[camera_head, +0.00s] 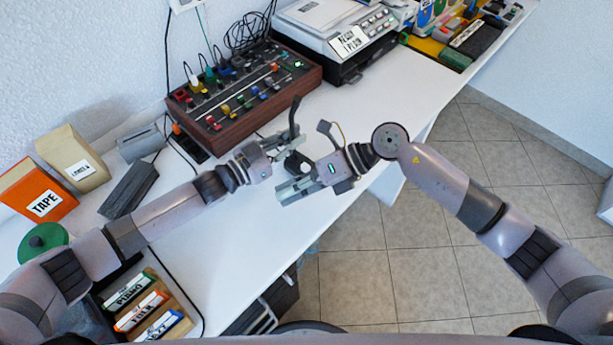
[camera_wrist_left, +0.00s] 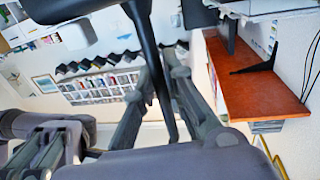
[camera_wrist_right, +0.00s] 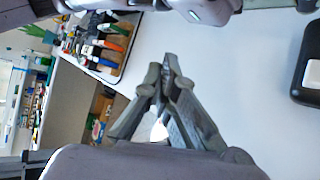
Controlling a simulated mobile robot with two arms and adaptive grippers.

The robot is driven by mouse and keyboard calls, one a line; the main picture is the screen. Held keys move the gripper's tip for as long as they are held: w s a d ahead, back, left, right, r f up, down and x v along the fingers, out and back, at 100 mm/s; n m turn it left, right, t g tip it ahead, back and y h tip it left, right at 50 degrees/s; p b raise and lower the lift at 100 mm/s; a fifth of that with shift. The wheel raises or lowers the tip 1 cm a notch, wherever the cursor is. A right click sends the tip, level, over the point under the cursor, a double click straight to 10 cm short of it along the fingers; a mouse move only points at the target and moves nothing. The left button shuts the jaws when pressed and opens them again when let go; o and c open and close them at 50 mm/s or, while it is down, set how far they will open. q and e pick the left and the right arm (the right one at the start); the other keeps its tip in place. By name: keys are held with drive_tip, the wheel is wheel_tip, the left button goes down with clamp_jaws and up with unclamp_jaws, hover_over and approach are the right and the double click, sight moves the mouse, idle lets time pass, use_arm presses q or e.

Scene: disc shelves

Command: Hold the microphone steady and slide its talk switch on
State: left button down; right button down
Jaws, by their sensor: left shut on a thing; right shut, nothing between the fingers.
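The microphone is mostly hidden between my grippers; a dark part (camera_head: 297,159) shows there in the head view. In the left wrist view a long dark shaft (camera_wrist_left: 152,65), which looks like part of it, runs between the fingers of my left gripper (camera_wrist_left: 160,75). My left gripper (camera_head: 287,147) is shut on it above the white desk. My right gripper (camera_head: 284,190) is close beside it on the near side, shut and empty. Its fingertips (camera_wrist_right: 167,72) meet in the right wrist view. I cannot make out the talk switch, nor whether the right fingers touch the microphone.
A wood-sided mixer (camera_head: 244,92) stands behind the grippers, with a printer (camera_head: 340,40) to its right. An orange TAPE box (camera_head: 40,200), a beige box (camera_head: 73,160) and a tray of labelled cases (camera_head: 178,302) are at the left. The white desk (camera_head: 235,245) is clear in front.

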sight(306, 168)
drive_tip(key=d+f+m+t+y, duration=0.1)
drive_tip(key=m, duration=0.1)
drive_tip(key=d+f+m+t+y, duration=0.1)
drive_tip(key=d+m+t+y, duration=0.1)
drive_tip(key=d+f+m+t+y, duration=0.1)
drive_tip(key=m, duration=0.2)
drive_tip(key=shift+d+f+t+y, duration=0.15)
drive_tip(key=shift+d+t+y, duration=0.15)
drive_tip(key=shift+t+y, duration=0.1)
drive_tip(key=d+f+m+t, duration=0.1)
drive_tip(key=d, duration=0.1)
drive_tip(key=d+f+m+t, duration=0.1)
drive_tip(key=d+m+t, duration=0.1)
drive_tip(key=d+f+m+t, duration=0.1)
drive_tip(key=m, duration=0.1)
drive_tip(key=shift+w+d+f+t, duration=0.2)
drive_tip(key=shift+d+t, duration=0.1)
drive_tip(key=shift+d, duration=0.1)
drive_tip(key=x, duration=1)
drive_tip(key=shift+a, duration=0.1)
drive_tip(key=shift+w+d+f, duration=0.1)
drive_tip(key=shift+w+d, duration=0.75)
drive_tip(key=shift+w, duration=0.15)
drive_tip(key=shift+w+d, duration=0.5)
drive_tip(key=shift+d, duration=0.05)
drive_tip(key=shift+d, duration=0.1)
